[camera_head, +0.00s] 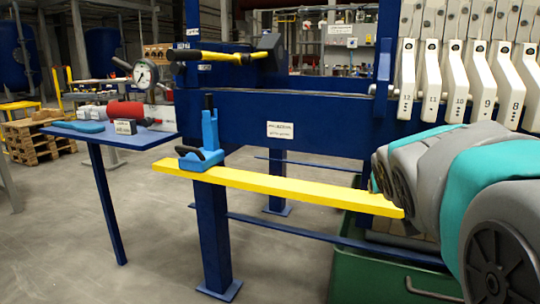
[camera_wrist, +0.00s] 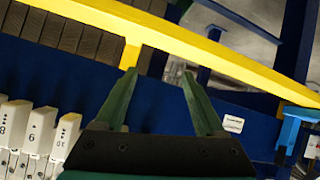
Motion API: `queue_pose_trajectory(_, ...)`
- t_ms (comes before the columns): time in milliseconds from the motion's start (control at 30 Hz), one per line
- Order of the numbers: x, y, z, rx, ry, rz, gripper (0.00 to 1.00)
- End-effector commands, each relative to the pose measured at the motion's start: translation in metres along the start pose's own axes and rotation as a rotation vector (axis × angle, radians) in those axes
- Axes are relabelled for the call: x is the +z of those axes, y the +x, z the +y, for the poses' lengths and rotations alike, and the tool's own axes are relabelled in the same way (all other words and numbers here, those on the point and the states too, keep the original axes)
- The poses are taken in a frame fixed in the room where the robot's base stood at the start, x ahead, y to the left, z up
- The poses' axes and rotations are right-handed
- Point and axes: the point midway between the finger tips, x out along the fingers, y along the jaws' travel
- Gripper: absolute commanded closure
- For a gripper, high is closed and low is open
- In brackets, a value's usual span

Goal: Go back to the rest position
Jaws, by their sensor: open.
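My gripper (camera_wrist: 160,75) shows in the wrist view with its two green fingers spread apart and nothing between them. Behind the fingers are the blue frame of the filter press (camera_wrist: 255,128) and a yellow rail (camera_wrist: 215,60). In the head view my grey and teal arm fills the right side, in front of the press, and hides the gripper. The yellow rail (camera_head: 285,184) ends in view at my arm. White numbered plate handles (camera_head: 482,85) hang above the arm; they also show in the wrist view (camera_wrist: 38,128) at lower left.
A blue clamp-like device (camera_head: 203,145) stands on the rail's left end. A blue side table (camera_head: 105,135) holds a gauge (camera_head: 146,74) and a red cylinder (camera_head: 126,110). A green bin (camera_head: 385,275) stands under the press. Open floor (camera_head: 60,240) lies at left.

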Motion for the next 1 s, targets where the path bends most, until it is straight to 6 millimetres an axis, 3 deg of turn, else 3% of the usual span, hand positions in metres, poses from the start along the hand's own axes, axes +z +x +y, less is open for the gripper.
queue_pose_trajectory(33, 0.039, -0.002, -0.006, -0.016, 0.002, -0.098, 0.28)
queue_pose_trajectory(100, 0.091, -0.009, -0.015, -0.039, 0.001, -0.233, 0.28)
queue_pose_trajectory(300, 0.235, -0.056, -0.043, -0.128, -0.031, -0.618, 0.28)
queue_pose_trajectory(400, 0.296, -0.091, -0.056, -0.182, -0.057, -0.794, 0.28)
queue_pose_trajectory(500, 0.342, -0.125, -0.066, -0.232, -0.083, -0.943, 0.28)
queue_pose_trajectory(600, 0.373, -0.152, -0.072, -0.268, -0.106, -1.048, 0.28)
queue_pose_trajectory(700, 0.389, -0.168, -0.074, -0.289, -0.118, -1.106, 0.28)
queue_pose_trajectory(1000, 0.394, -0.174, -0.075, -0.297, -0.122, -1.125, 0.28)
